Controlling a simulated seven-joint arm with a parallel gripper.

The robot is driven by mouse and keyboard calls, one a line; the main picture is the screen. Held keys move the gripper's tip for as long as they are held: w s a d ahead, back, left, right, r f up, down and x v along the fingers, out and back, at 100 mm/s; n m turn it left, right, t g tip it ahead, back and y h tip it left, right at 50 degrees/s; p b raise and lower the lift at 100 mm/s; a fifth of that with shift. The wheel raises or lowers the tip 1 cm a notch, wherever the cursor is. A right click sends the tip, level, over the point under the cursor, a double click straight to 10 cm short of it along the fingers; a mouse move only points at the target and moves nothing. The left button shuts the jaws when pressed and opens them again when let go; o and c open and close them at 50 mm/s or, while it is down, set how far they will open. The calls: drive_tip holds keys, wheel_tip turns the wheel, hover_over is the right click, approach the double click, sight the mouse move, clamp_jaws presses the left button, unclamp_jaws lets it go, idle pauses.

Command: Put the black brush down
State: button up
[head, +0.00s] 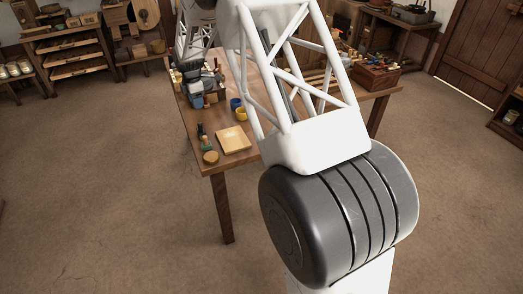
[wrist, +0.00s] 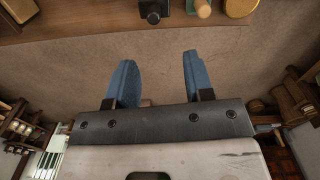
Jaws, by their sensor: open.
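My gripper (wrist: 158,56) shows in the wrist view with its two blue fingers apart and nothing between them but the floor beyond. A black object (wrist: 150,12), which looks like the black brush, lies on the wooden table (wrist: 85,22) near its edge, ahead of the fingers and apart from them. It is cut by the top of the picture. In the head view a small dark shape (head: 201,130), probably the same brush, is on the table (head: 220,166) near its left edge.
Beside the black object are a green-and-tan piece (wrist: 203,8) and a round tan piece (wrist: 240,8). A wooden box (head: 377,77) is at the table's right. Open floor lies left.

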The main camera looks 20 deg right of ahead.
drive_tip(key=s+d+r+m+t, duration=0.1)
drive_tip(key=s+r+m, duration=0.4)
drive_tip(key=s+r, duration=0.7)
drive_tip(key=s+d+r+m, duration=0.2)
drive_tip(key=s+r+m, duration=0.2)
drive_tip(key=s+r, duration=0.75)
drive_tip(key=s+f+m, duration=0.1)
drive_tip(key=s+m, duration=0.4)
drive_tip(key=s, duration=1.3)
drive_tip(key=s+d+f+m+t, duration=0.1)
drive_tip(key=s+m, duration=0.4)
drive_tip(key=s, duration=1.3)
drive_tip(key=shift+s+d+f+m+t, duration=0.2)
drive_tip(key=shift+d+f+m+t, duration=0.1)
drive_tip(key=shift+f, duration=0.45)
drive_tip(key=shift+o, duration=0.5)
drive_tip(key=shift+w, duration=0.15)
